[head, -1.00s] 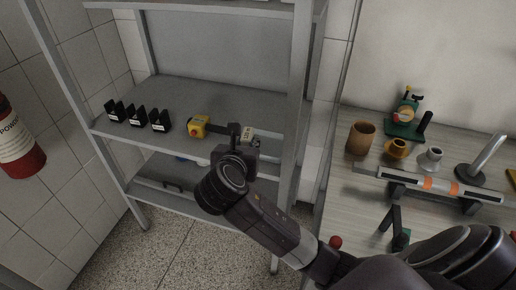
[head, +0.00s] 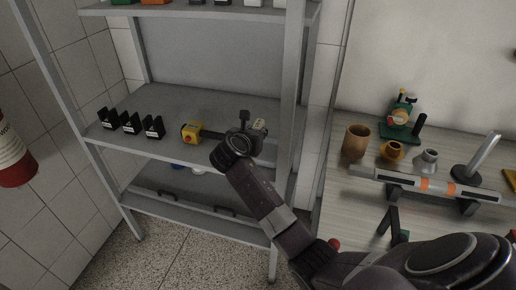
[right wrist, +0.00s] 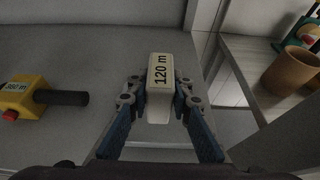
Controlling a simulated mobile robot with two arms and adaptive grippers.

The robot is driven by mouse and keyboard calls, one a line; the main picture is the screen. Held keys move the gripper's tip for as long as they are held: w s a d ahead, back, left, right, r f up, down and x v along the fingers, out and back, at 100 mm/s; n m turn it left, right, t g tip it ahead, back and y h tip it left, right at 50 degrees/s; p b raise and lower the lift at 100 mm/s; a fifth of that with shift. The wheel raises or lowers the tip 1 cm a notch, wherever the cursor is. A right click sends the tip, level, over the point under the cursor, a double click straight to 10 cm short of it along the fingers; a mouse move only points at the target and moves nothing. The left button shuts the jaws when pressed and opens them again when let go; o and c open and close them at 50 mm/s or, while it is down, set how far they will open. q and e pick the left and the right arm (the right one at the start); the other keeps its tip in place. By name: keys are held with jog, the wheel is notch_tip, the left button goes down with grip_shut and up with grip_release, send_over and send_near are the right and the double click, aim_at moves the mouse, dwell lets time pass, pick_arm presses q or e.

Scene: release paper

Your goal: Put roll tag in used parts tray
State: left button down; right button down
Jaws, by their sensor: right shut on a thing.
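The roll tag (right wrist: 160,85), a small whitish block marked "120 m", is pinched between the two blue-padded fingers of my right gripper (right wrist: 160,100) in the right wrist view. In the head view the tag (head: 260,124) shows as a small pale piece at the gripper's far end. My right gripper (head: 247,132) is over the right part of the grey middle shelf (head: 190,98). Whether the tag touches the shelf, I cannot tell. My left gripper is not in view. I cannot clearly identify the used parts tray.
A yellow tool with a red button (head: 191,132) and a black handle lies left of the gripper; its label reads "360 m" (right wrist: 16,86). Several black holders (head: 131,123) stand on the shelf's left. A shelf post (head: 289,110) and a bench with a brown cup (head: 356,142) are at right.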

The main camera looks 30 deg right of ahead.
notch_tip(320, 180, down, 8)
jog(key=shift+r, duration=0.15)
dwell(0.3)
jog(key=c, duration=1.7)
grip_release()
jog(key=shift+c, duration=0.2)
jog(key=shift+a+r, duration=0.1)
jog(key=v, duration=1.1)
jog(key=shift+s+a+r, duration=0.2)
jog(key=shift+s+a, duration=0.05)
jog(key=shift+s, duration=0.05)
